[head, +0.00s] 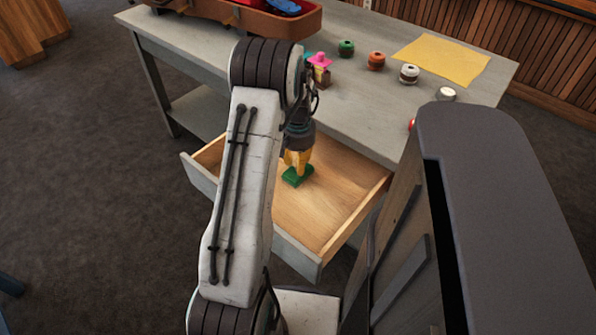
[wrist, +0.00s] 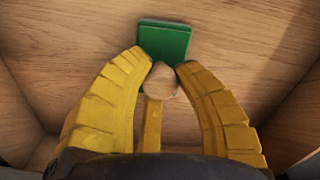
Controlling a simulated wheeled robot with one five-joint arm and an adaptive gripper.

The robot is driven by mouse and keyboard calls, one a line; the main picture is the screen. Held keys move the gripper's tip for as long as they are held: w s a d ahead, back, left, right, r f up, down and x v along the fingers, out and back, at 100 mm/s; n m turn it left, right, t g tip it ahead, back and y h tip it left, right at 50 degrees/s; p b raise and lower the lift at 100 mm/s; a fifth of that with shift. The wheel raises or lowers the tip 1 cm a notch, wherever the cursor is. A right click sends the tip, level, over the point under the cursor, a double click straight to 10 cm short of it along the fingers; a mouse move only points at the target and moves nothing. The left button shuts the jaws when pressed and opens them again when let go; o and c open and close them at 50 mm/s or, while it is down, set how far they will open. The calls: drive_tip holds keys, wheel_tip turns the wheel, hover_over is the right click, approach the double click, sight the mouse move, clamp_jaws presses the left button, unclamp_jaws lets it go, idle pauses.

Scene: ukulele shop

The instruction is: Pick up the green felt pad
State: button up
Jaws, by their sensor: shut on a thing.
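The green felt pad (head: 297,176) is a small green square piece inside the open wooden drawer (head: 335,205). In the wrist view the pad (wrist: 164,40) lies beyond my fingertips, with a pale rounded knob-like part (wrist: 160,80) on its near side. My gripper (head: 297,160) has yellow fingers and points down into the drawer. In the wrist view my gripper (wrist: 162,68) is closed in on the pale part and the near edge of the pad. I cannot tell whether the pad touches the drawer floor.
The drawer's front and side walls surround my gripper. The grey table (head: 365,105) above holds several spools, including an orange one (head: 376,61), a yellow cloth (head: 441,59) and a brown tray (head: 270,22). The drawer floor around the pad is clear.

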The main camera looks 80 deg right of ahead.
clamp_jaws()
drive_tip(key=shift+r, duration=0.9)
wheel_tip(320, 180, up, 2)
drive_tip(key=shift+d+r+p, duration=0.1)
drive_tip(key=shift+r+p, duration=0.1)
drive_tip(key=shift+p, duration=0.15)
drive_tip(key=s+a+r, duration=0.4)
drive_tip(key=s+r, duration=0.3)
drive_tip(key=s, duration=0.4)
drive_tip(key=shift+a+p, duration=0.25)
drive_tip(key=shift+p, duration=0.15)
drive_tip(key=shift+w, duration=0.1)
drive_tip(key=shift+o, duration=1.7)
unclamp_jaws()
drive_tip(key=shift+f, duration=0.1)
clamp_jaws()
